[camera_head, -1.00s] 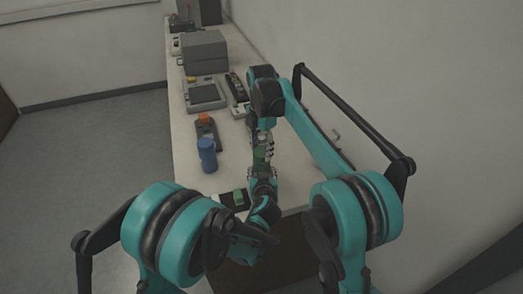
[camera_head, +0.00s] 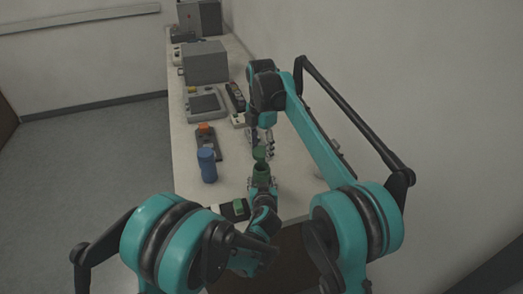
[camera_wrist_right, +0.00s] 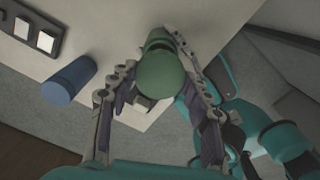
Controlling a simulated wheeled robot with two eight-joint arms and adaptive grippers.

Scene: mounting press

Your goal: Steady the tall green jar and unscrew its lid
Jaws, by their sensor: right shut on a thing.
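The tall green jar (camera_head: 261,171) stands upright near the front end of the bench, its open dark mouth facing up. My left gripper (camera_head: 262,185) is closed around its lower part. The green lid (camera_head: 259,153) is off the jar, a little above the mouth and tilted. My right gripper (camera_head: 264,142) holds the lid from above. In the right wrist view the lid (camera_wrist_right: 161,78) sits between both fingers of my right gripper (camera_wrist_right: 158,88), with part of the jar (camera_wrist_right: 157,41) behind it.
A blue jar (camera_head: 207,166) stands to the left, also in the right wrist view (camera_wrist_right: 68,82). Beyond it lies a dark device with an orange top (camera_head: 204,128). A small green block (camera_head: 239,206) is near the front edge. Grey machines (camera_head: 205,63) stand farther back.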

